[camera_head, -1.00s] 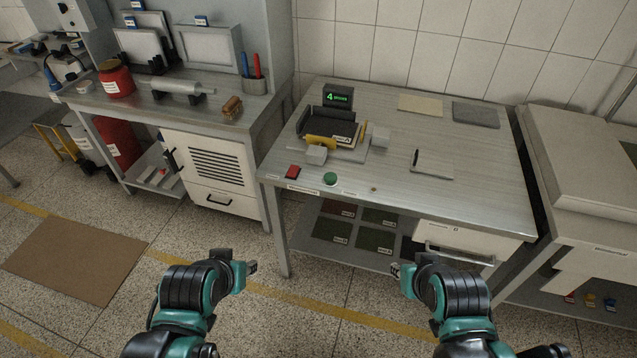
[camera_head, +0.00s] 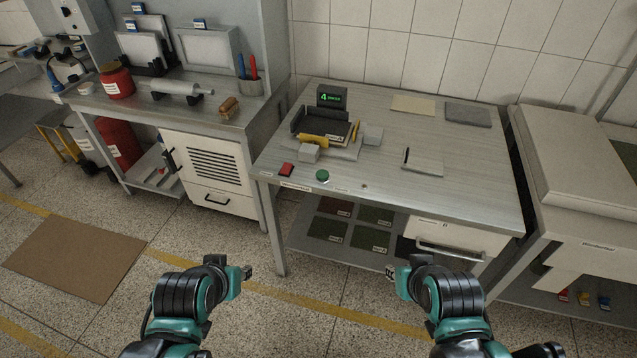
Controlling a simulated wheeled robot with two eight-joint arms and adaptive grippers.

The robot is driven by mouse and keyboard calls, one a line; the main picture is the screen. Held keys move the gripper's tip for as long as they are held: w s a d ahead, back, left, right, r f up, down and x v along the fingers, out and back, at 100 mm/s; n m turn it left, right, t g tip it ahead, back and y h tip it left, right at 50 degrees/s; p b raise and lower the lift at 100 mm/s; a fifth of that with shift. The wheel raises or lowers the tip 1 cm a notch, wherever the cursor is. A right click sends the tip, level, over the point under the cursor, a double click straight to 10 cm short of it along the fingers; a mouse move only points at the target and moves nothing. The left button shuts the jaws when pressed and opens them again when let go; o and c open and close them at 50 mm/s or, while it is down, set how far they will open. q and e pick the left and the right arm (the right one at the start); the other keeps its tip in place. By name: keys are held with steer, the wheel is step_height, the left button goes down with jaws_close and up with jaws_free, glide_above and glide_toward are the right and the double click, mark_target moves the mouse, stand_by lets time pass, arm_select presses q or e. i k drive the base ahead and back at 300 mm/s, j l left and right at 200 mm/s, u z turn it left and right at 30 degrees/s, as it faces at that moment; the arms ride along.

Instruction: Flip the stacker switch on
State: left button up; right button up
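A metal table (camera_head: 465,170) carries a black stacker-like device (camera_head: 322,124) with a green-lit display (camera_head: 331,97) reading 4.
A drawer (camera_head: 455,236) and a lower shelf (camera_head: 290,235) with dark sheets are under the table. A workbench (camera_head: 110,100) stands left and a pale machine (camera_head: 570,170) right. The floor before the table is clear, with a brown mat (camera_head: 72,258) at left.

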mark_target(287, 167)
steer(key=i+j+z, duration=0.5)
steer(key=i+j, duration=0.35)
steer(key=i, duration=0.15)
